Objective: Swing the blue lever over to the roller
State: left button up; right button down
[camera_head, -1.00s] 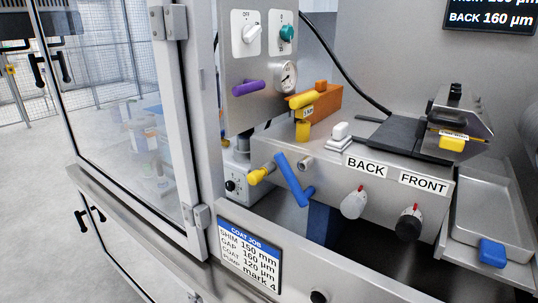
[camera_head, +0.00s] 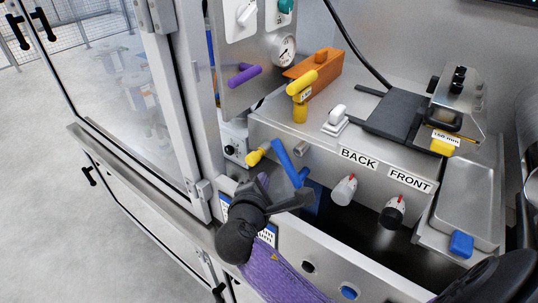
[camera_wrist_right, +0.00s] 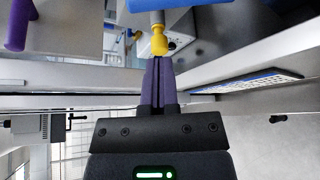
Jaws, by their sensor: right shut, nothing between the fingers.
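The blue lever (camera_head: 285,160) slants down to the right on the front of the steel machine, beside a yellow knob (camera_head: 258,153). My right gripper (camera_head: 262,180) is just below and left of the lever, with its narrow purple fingers shut and empty. In the right wrist view the shut fingertips (camera_wrist_right: 157,64) point at the yellow knob (camera_wrist_right: 159,42). The blue lever (camera_wrist_right: 168,4) crosses the top edge beyond it. I see no contact with the lever. A rounded grey surface (camera_head: 531,120) at the right edge may be the roller; I cannot tell. My left gripper is not in view.
A purple handle (camera_head: 244,74) and a yellow handle (camera_head: 302,84) are above the lever. Two knobs (camera_head: 344,189) (camera_head: 393,211) sit right of it under BACK and FRONT labels. The glass door frame (camera_head: 180,110) stands left. My arm covers part of the job card (camera_head: 268,235).

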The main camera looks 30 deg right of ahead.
jog(key=shift+d+f, duration=0.1)
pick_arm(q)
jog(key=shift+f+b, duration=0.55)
pick_arm(e)
jog(key=x, duration=1)
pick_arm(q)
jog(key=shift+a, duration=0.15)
pick_arm(e)
jog(key=shift+d, duration=0.1)
